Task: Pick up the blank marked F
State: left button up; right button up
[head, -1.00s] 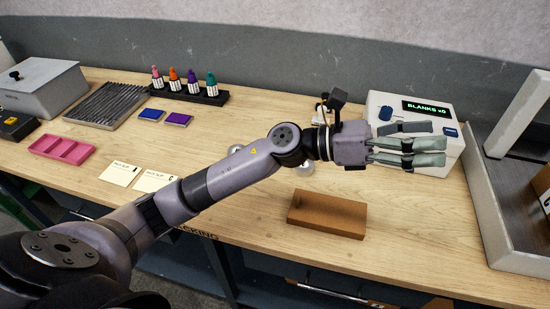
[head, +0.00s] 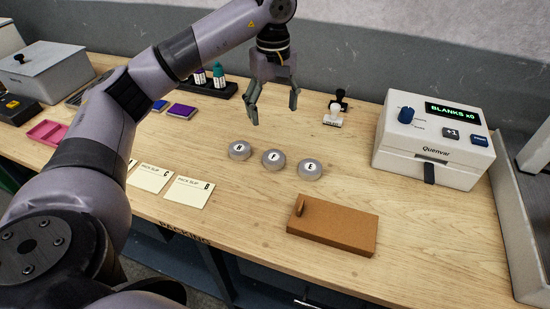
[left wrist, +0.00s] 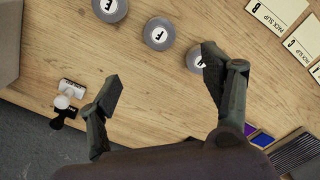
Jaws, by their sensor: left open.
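Three round grey blanks with white lettered tops lie in a row on the wooden table. The blank marked F (head: 273,160) is the middle one, between the blank marked H (head: 240,150) and the blank marked E (head: 309,169). My left gripper (head: 273,113) points down, open and empty, above and behind the row, apart from it. In the left wrist view, the F blank (left wrist: 158,34) shows whole, a little beyond the gap between the open fingers (left wrist: 161,78). The E blank (left wrist: 109,7) is cut by the top edge, and a finger partly hides the H blank (left wrist: 193,58). My right gripper is out of view.
A brown block (head: 332,228) lies in front of the blanks. A white machine (head: 432,150) reading "BLANKS x0" stands at right. Hand stamps (head: 334,114) stand behind the row. Pack slips (head: 189,192) lie left. Bare table surrounds the blanks.

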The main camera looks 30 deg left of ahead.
pick_arm(q)
jog(key=p, duration=0.2)
send_over(274, 157)
notch_tip(274, 157, down, 10)
jog(key=shift+a+r, duration=0.1)
notch_tip(274, 157, down, 4)
jog(key=shift+f+p, duration=0.1)
jog(key=shift+p, duration=0.8)
jog(key=shift+f, duration=0.5)
jog(key=shift+c, duration=0.6)
jog(key=c, duration=1.3)
